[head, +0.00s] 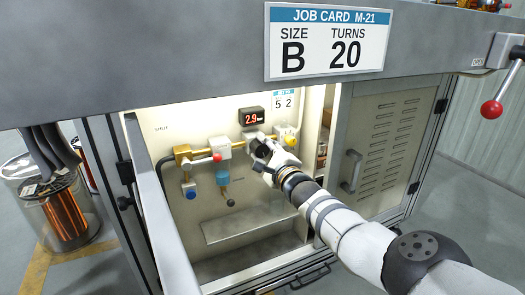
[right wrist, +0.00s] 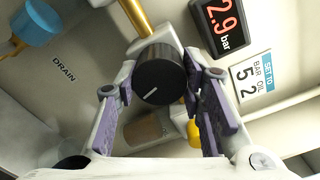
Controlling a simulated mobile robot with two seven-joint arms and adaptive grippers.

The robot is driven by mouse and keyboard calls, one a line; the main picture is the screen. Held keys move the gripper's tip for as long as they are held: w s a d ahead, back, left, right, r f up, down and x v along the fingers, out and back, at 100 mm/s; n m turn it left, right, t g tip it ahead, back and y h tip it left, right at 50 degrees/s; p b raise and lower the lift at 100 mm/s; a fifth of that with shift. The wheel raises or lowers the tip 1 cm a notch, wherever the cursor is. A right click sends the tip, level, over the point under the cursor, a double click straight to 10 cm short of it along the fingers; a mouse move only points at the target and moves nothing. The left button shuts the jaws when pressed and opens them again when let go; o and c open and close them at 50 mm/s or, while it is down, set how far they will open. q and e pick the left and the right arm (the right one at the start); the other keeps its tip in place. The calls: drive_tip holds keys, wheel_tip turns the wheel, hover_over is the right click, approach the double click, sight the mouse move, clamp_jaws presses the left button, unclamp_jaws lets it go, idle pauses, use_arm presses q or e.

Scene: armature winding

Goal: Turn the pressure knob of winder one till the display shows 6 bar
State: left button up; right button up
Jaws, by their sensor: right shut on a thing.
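The black round pressure knob (right wrist: 158,72) has a pale pointer line on its face, seen in the right wrist view. It sits between the two purple-padded fingers of my right gripper (right wrist: 164,88), which is shut on it. In the head view my right gripper (head: 268,154) reaches into the lit cabinet and hides most of the knob. The display (head: 253,117) just above reads 2.9; in the right wrist view the display (right wrist: 222,22) shows 2.9 bar. My left gripper is not in view.
A set-to card (right wrist: 252,77) reads bar 5, oil 2. A job card (head: 328,42) hangs above. The cabinet door (head: 150,205) stands open.

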drive_tip(key=m, duration=0.4)
drive_tip(key=shift+r+m, duration=0.1)
drive_tip(key=shift+m, duration=0.2)
drive_tip(key=m, duration=0.3)
drive_tip(key=shift+m, duration=0.4)
drive_tip(key=m, duration=0.4)
drive_tip(key=shift+a, duration=0.1)
drive_tip(key=m, duration=0.4)
drive_tip(key=shift+m, duration=0.5)
drive_tip(key=o, duration=1.1)
drive_tip(key=shift+o, duration=0.2)
